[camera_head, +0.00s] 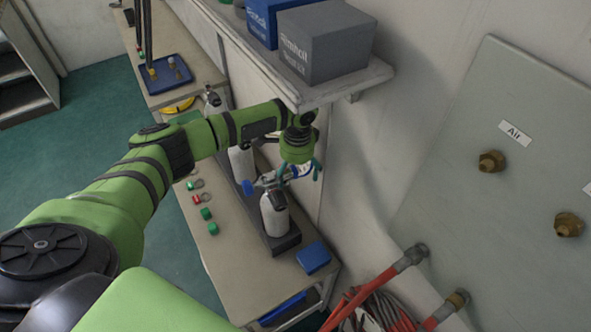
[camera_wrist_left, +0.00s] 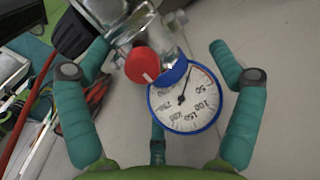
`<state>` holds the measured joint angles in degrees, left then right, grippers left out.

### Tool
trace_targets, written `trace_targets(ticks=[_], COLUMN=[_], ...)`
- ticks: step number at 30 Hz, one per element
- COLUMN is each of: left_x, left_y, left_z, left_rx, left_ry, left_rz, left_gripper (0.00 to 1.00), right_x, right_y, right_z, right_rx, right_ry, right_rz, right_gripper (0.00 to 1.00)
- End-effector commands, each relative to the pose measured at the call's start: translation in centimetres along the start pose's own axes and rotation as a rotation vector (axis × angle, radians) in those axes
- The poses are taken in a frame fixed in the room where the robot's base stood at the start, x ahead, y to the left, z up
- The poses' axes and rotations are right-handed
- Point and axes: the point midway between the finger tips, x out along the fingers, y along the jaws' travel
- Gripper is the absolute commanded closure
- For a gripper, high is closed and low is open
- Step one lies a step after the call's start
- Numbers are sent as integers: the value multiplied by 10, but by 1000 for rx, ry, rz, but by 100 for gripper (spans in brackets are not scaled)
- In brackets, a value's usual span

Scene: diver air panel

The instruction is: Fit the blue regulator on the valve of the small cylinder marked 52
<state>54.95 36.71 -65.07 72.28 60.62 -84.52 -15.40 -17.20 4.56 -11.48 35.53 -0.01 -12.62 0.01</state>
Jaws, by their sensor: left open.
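My left gripper (camera_head: 302,172) is open above the bench, close to the top of a white cylinder (camera_head: 273,213) standing in a dark rack. A regulator with a blue knob (camera_head: 248,187) is at the top of this cylinder. In the left wrist view its blue-rimmed gauge (camera_wrist_left: 186,100) and metal body lie between or just beyond the open fingers of the gripper (camera_wrist_left: 157,85); a red knob (camera_wrist_left: 142,66) is beside the gauge. I cannot tell whether the regulator sits fully on the valve. No number 52 is legible on the cylinder. My right gripper is not in view.
More white cylinders (camera_head: 240,160) stand farther along the bench. Green and red small parts (camera_head: 206,213) lie on its left side, a blue box (camera_head: 313,257) at its near end. Red hoses (camera_head: 375,285) hang at right.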

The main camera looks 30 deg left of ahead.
Motion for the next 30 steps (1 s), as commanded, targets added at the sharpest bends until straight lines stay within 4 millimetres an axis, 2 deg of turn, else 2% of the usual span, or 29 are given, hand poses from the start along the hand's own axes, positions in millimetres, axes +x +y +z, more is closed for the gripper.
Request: trace_targets(ticks=[5,18,22,30], left_x=[-4,-68,-74,-75], left_y=[0,-1,-1,-1], left_z=[0,-1,0,0], left_rx=[0,1,0,0], left_ry=[0,2,0,0], left_rz=[0,0,1,1], left_gripper=[5,5,5,5], right_x=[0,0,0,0], right_y=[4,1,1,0], right_z=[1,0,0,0], right_rx=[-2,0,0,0], right_ry=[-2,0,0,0], right_rz=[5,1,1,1], right_gripper=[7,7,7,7])
